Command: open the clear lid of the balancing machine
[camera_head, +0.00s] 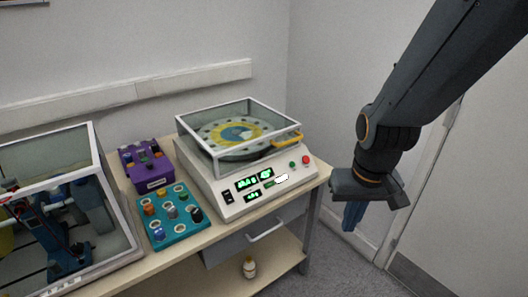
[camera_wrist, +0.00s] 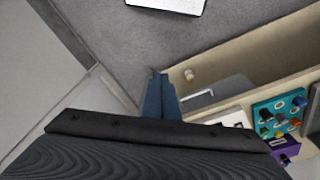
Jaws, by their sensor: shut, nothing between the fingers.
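The balancing machine (camera_head: 222,196) is a white box at the right end of the bench, with a lit green display and buttons on its front. Its clear lid (camera_head: 198,138) is a framed transparent cover, lying closed over a round yellow and blue disc. My gripper (camera_head: 351,216) hangs to the right of the bench, apart from the machine, pointing down. In the wrist view my gripper (camera_wrist: 161,94) shows its blue fingers together with nothing between them. The lid cannot be made out in the wrist view.
A purple box (camera_head: 147,170) and a teal tray (camera_head: 172,232) with several small parts stand left of the machine. A larger clear-covered machine (camera_head: 112,205) is at far left. A drawer (camera_head: 256,237) and a bottle (camera_head: 249,267) are below. Floor right of the bench is clear.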

